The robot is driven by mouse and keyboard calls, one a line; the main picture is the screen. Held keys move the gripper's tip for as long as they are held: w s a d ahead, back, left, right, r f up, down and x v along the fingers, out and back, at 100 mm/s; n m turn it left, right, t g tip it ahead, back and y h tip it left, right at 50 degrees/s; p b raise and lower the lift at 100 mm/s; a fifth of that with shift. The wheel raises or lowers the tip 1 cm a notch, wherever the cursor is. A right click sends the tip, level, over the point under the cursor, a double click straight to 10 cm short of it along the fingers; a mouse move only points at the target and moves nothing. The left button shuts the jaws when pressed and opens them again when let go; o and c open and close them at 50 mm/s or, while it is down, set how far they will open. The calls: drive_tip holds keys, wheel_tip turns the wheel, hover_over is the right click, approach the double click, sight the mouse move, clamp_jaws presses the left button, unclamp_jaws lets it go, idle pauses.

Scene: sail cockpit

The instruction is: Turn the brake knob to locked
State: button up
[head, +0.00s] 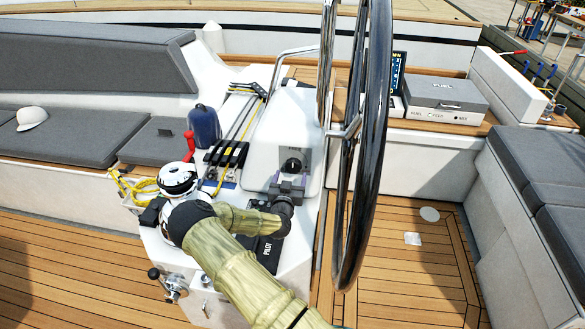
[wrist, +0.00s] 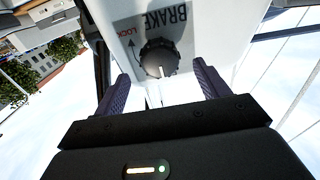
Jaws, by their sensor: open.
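The brake knob (head: 292,165) is a dark round knob on a grey plate on the white steering pedestal. In the wrist view the knob (wrist: 158,57) has a ribbed edge and a pale line at its lower side. The plate above it reads BRAKE upside down, with red LOCK lettering (wrist: 118,55) and a curved arrow. My gripper (head: 289,182) is close in front of the knob. In the wrist view my gripper (wrist: 161,72) is open, one finger on each side of the knob, with gaps between. I cannot tell how far the fingertips are from the plate.
The large steering wheel (head: 376,140) stands just right of my gripper. A chrome winch (head: 178,178) and rope clutches (head: 228,153) are to the left. A blue bottle (head: 204,126) stands behind them. A grey case (head: 445,92) sits at the back right.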

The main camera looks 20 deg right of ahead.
sight(293, 169)
drive_tip(key=x, duration=0.4)
drive_tip(key=shift+w+d+p, duration=0.25)
drive_tip(key=shift+w+p, duration=0.1)
drive_tip(key=c, duration=1)
drive_tip(key=shift+o, duration=0.2)
